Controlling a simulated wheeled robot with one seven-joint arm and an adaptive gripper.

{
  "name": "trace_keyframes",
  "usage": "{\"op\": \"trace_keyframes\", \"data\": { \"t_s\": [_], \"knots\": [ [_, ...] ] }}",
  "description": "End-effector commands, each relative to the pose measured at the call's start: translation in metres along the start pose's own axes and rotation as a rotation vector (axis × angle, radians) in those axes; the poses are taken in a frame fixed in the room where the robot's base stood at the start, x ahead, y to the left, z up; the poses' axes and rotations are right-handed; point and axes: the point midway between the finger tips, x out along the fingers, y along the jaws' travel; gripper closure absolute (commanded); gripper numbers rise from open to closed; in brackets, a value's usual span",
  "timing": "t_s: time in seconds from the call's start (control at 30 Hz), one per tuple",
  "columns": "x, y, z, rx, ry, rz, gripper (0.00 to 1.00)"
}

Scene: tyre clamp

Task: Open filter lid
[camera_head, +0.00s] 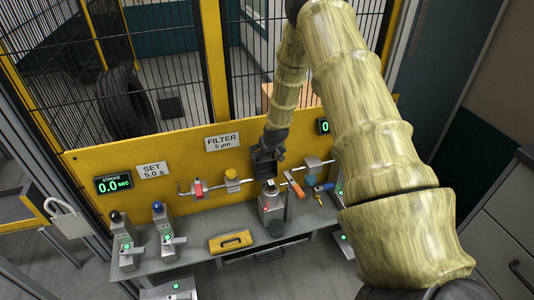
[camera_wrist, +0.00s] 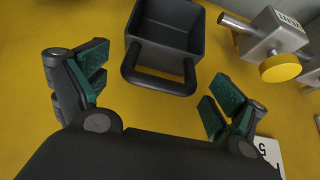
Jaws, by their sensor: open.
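A dark box-shaped part (camera_wrist: 165,25) with a U-shaped handle (camera_wrist: 158,82) is fixed on the yellow panel in the wrist view.
A vent with a yellow knob (camera_wrist: 281,67) stands beside the dark part; it also shows in the head view (camera_head: 232,175). A red-handled valve (camera_head: 198,188) and an orange lever (camera_head: 295,185) flank it. A grey shelf (camera_head: 190,225) with several fixtures lies below.

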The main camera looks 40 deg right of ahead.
Motion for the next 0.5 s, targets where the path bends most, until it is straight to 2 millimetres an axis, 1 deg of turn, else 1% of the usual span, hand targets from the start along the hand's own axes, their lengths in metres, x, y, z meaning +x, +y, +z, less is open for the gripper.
{"op": "trace_keyframes", "data": {
  "t_s": [0.17, 0.5],
  "knots": [
    [-0.013, 0.0, 0.0, 0.0, 0.0, -0.001, 0.04],
    [-0.06, 0.001, 0.0, 0.001, 0.001, 0.0, 0.04]
  ]
}}
